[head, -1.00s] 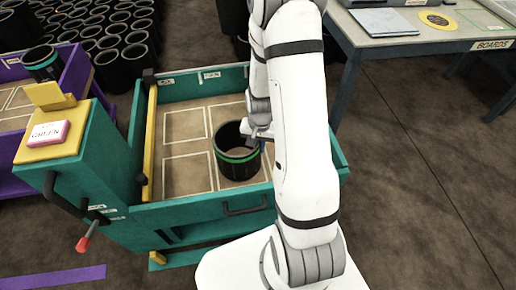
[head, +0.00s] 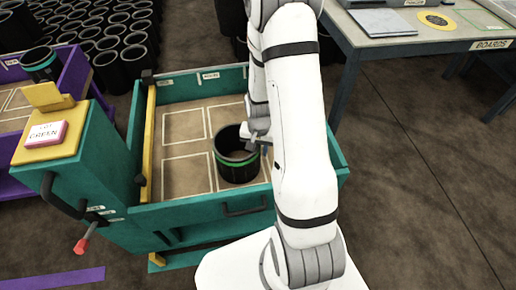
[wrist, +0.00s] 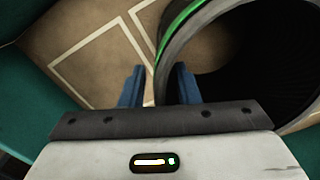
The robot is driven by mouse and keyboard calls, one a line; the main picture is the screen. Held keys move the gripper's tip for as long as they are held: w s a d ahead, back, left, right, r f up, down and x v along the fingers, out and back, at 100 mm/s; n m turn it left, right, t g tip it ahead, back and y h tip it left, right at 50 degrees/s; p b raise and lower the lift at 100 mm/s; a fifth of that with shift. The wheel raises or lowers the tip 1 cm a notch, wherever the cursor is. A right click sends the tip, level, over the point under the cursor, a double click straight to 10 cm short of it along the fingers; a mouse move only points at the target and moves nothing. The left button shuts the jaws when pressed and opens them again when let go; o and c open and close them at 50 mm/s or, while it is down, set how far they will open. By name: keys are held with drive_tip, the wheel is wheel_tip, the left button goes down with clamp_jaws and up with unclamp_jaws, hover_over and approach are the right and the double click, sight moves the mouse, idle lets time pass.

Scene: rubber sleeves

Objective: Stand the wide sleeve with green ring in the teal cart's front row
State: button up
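The wide black sleeve with the green ring (head: 237,168) is in the teal cart (head: 205,207), over the near right marked cell. It looks upright or very slightly tilted; whether its base rests fully on the floor of the cart is hard to tell. My gripper (head: 254,140) is at its upper right rim, partly hidden by my arm. In the wrist view the sleeve wall (wrist: 174,48) runs between the two blue fingers of my gripper (wrist: 158,82). The fingers are apart, with a visible gap between the left finger and the wall.
The other marked cells (head: 186,134) are empty. A yellow bar (head: 150,140) runs along the cart's left side. A purple cart (head: 75,72) with a sleeve stands at left, many black sleeves (head: 120,62) behind, and a boards table (head: 390,50) at right.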

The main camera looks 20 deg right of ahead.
wheel_tip(320, 180, up, 13)
drive_tip(key=shift+f+p, duration=0.2)
drive_tip(key=shift+p, duration=0.8)
drive_tip(key=s+a+r+n+t, duration=0.1)
drive_tip(key=s+a+r+n, duration=0.2)
drive_tip(key=s+r, duration=0.4)
drive_tip(key=s+a+r+n+t, duration=0.1)
drive_tip(key=s+a+r+n, duration=0.2)
drive_tip(key=s+r, duration=0.3)
wheel_tip(320, 180, up, 4)
drive_tip(key=shift+s+a+f+n, duration=0.1)
drive_tip(key=shift+s+a+n, duration=0.3)
drive_tip(key=shift+a, duration=0.35)
